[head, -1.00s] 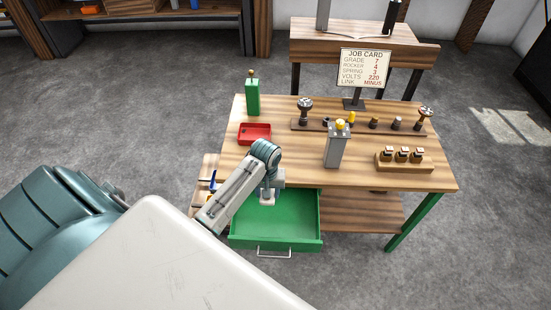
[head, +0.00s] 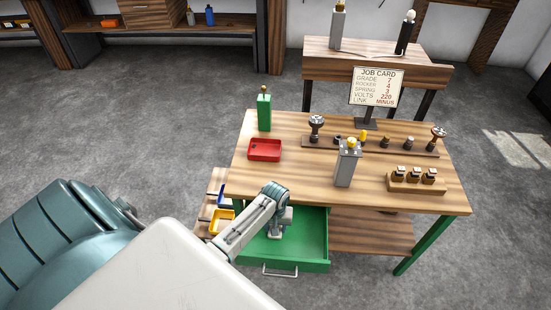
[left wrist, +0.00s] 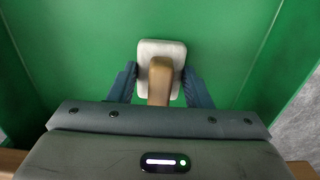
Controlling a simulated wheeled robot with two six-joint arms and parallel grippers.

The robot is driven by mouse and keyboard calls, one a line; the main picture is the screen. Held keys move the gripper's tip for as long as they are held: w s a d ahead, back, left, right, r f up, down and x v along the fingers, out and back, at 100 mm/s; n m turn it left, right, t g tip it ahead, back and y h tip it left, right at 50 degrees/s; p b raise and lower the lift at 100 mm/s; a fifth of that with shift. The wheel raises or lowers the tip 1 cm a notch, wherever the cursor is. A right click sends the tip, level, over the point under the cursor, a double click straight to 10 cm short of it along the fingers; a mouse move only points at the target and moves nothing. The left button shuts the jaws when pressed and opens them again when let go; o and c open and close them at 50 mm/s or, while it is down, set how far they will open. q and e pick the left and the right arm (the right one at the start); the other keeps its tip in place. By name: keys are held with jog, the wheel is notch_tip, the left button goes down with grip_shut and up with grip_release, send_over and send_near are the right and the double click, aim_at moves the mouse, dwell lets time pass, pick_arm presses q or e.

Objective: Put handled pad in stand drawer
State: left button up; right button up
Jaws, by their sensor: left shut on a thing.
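The handled pad is a pale rounded block with a tan wooden handle (left wrist: 160,75). In the left wrist view it lies between the fingers of my left gripper (left wrist: 160,86), which is shut on the handle. The pad is inside the outline of the open green stand drawer (head: 305,240), over its floor. I cannot tell whether it touches the floor. In the head view my left gripper (head: 275,231) reaches down into the drawer, near its left rear, and mostly hides the pad. My right gripper is not in view.
The wooden bench (head: 300,185) overhangs the drawer's rear. On it are a red tray (head: 265,150), a green block (head: 264,113), a grey stand (head: 347,165) and a rack of parts (head: 405,182). A yellow bin (head: 222,218) sits left of the drawer.

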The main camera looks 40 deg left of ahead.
pick_arm(q)
jog(key=o, duration=1)
jog(key=shift+f, duration=0.1)
jog(key=shift+c, duration=0.2)
notch_tip(320, 180, up, 12)
